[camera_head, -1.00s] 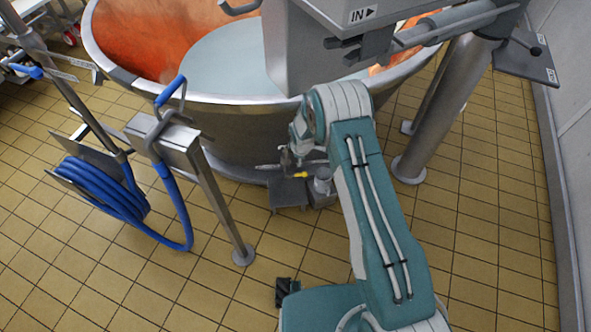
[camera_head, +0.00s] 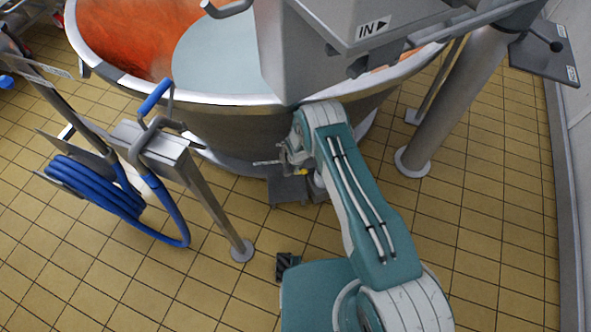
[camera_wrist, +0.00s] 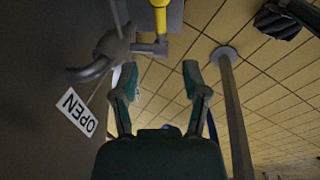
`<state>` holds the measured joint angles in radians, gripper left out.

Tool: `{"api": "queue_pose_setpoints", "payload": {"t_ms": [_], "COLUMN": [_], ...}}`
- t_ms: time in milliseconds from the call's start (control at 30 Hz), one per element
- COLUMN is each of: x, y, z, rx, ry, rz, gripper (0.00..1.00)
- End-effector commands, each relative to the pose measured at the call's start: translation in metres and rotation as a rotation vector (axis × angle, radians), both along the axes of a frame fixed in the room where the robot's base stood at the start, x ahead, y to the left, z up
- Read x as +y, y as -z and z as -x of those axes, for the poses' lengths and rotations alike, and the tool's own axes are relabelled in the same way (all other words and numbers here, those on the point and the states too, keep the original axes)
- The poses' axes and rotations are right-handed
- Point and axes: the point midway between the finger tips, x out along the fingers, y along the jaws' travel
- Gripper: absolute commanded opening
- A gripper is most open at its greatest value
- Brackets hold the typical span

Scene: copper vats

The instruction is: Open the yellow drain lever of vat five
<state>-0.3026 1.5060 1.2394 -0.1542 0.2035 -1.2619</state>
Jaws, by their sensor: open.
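The yellow lever (camera_wrist: 160,18) shows at the top of the wrist view, meeting a grey valve fitting. A small yellow spot of it (camera_head: 303,171) shows in the head view, low at the front of the copper vat (camera_head: 232,130), partly hidden by my arm. The grey valve pipe (camera_wrist: 108,50) is left of the lever in the wrist view. My gripper (camera_wrist: 161,78) is open and empty. Its two fingers point toward the lever, which lies beyond the tips, apart from them. In the head view the fingers are mostly hidden by my wrist.
A white OPEN tag (camera_wrist: 76,112) is left of my fingers. A thin metal post (camera_wrist: 233,110) stands to their right. In the head view, a stand with a coiled blue hose (camera_head: 95,187) is left and a thick vat leg (camera_head: 440,110) right. Tiled floor is clear at front left.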

Motion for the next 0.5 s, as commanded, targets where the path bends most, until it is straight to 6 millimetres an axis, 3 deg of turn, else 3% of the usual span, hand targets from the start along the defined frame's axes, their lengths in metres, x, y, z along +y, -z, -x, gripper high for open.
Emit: {"api": "queue_pose_setpoints", "payload": {"t_ms": [500], "x": [0.002], "y": [0.068], "z": [-0.012], "rx": [0.001], "ry": [0.002], "rz": [0.0], "gripper": [0.58]}}
